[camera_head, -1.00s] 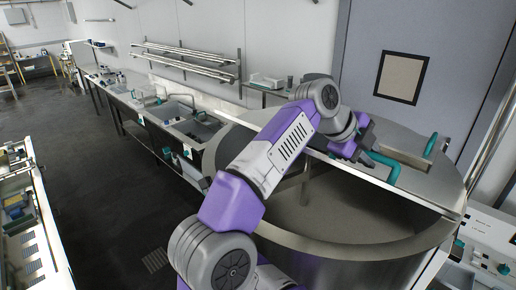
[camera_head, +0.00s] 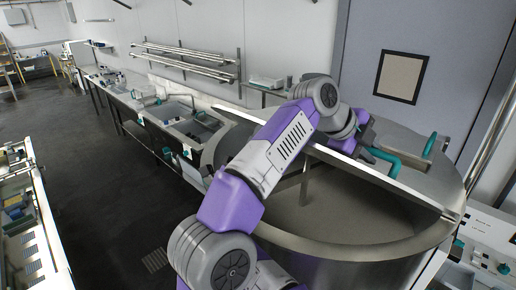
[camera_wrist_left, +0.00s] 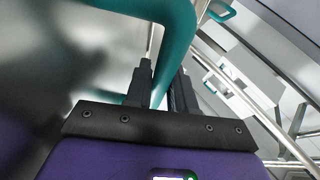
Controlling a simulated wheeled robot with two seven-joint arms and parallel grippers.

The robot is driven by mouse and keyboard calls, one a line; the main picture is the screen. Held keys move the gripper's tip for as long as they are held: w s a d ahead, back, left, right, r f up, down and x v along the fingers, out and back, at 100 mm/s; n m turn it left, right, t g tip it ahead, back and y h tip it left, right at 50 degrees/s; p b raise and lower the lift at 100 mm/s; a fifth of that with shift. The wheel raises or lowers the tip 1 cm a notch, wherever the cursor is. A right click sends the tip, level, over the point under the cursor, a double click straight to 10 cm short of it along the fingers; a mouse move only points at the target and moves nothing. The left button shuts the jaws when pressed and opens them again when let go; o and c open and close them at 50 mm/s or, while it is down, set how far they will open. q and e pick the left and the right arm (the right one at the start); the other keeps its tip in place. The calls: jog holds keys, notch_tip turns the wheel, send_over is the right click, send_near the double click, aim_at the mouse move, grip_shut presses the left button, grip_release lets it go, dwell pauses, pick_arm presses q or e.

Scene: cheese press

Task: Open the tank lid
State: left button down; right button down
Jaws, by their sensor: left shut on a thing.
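The steel tank (camera_head: 345,240) stands at the right in the head view, its front half open to a bare interior with an upright rod. The lid panel (camera_head: 420,198) is raised and shows as a thin pale strip, nearly edge-on, across the tank's middle. A teal handle (camera_head: 393,163) sits behind the strip. My left gripper (camera_head: 366,145) is at this handle, its fingers partly hidden by the wrist. In the left wrist view the fingers (camera_wrist_left: 162,88) are shut on the thick teal handle (camera_wrist_left: 175,35). My right gripper is out of view.
Another teal handle (camera_head: 429,145) stands on the tank's rear top. A control panel (camera_head: 485,245) is close at the right. A sink counter (camera_head: 185,125) runs along the back wall, and a shelf unit (camera_head: 35,235) stands at the left. The dark floor (camera_head: 110,190) between is clear.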

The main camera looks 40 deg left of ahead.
pick_arm(q)
jog(key=c, duration=1.1)
grip_release()
jog(key=shift+s+d+f+g, duration=0.1)
jog(key=shift+s+f+g, duration=0.2)
jog(key=shift+f, duration=0.3)
jog(key=shift+o, duration=0.2)
jog(key=shift+s+a+r, duration=0.15)
jog(key=shift+a+r, duration=0.05)
jog(key=shift+r, duration=0.2)
jog(key=v, duration=0.9)
jog(key=shift+s+a+r, duration=0.1)
jog(key=shift+s+a, duration=0.1)
jog(key=shift+a, duration=0.05)
jog(key=shift+d+v, duration=0.2)
jog(key=shift+v, duration=0.85)
